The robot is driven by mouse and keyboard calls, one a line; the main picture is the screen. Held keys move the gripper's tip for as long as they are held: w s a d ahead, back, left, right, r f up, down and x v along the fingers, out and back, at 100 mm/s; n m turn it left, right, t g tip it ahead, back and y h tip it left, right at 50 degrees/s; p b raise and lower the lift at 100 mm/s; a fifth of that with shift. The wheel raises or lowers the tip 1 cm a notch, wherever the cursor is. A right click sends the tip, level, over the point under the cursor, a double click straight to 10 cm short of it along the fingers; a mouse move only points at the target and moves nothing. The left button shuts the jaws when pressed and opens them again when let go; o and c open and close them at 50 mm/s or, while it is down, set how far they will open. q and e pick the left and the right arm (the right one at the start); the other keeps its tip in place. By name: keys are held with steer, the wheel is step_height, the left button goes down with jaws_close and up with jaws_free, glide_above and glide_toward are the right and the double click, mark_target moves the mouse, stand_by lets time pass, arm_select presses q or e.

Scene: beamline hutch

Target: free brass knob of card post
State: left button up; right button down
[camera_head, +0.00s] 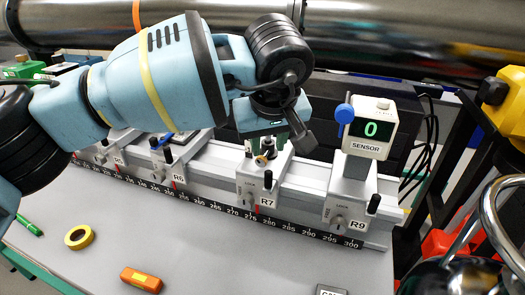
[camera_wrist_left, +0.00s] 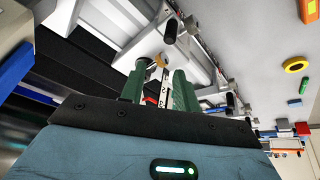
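The brass knob (camera_head: 261,160) shows small and gold on the R7 carrier (camera_head: 247,187), just below my left gripper (camera_head: 268,143). The post above this carrier is mostly hidden behind the gripper and wrist. In the left wrist view, the brass knob (camera_wrist_left: 159,61) appears in the gap between the two green fingertips of my left gripper (camera_wrist_left: 160,72). The fingers stand apart, with clear space around the knob, so the gripper is open and empty. I cannot tell whether either finger touches the post. My right gripper is not in view.
A sensor (camera_head: 366,130) reading 0, with a blue knob, stands on the R9 carrier to the right. The ruled rail (camera_head: 310,190) carries several carriers with black levers. A tape roll (camera_head: 79,237) and an orange block (camera_head: 141,280) lie on the bench. A steel pipe (camera_head: 400,35) runs behind.

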mark_target(262, 159)
arm_select(q)
steer(key=m, duration=0.4)
steer(key=shift+s+d+r+y+p, duration=0.1)
steer(key=shift+r+y+p, duration=0.2)
steer(key=shift+r+p, duration=0.1)
steer(key=m, duration=0.3)
steer(key=shift+m+t+y+p, duration=0.3)
steer(key=shift+t, duration=0.1)
steer(key=shift+x, duration=3.9)
steer(key=shift+r, duration=0.1)
steer(key=shift+c, duration=0.2)
jaws_close()
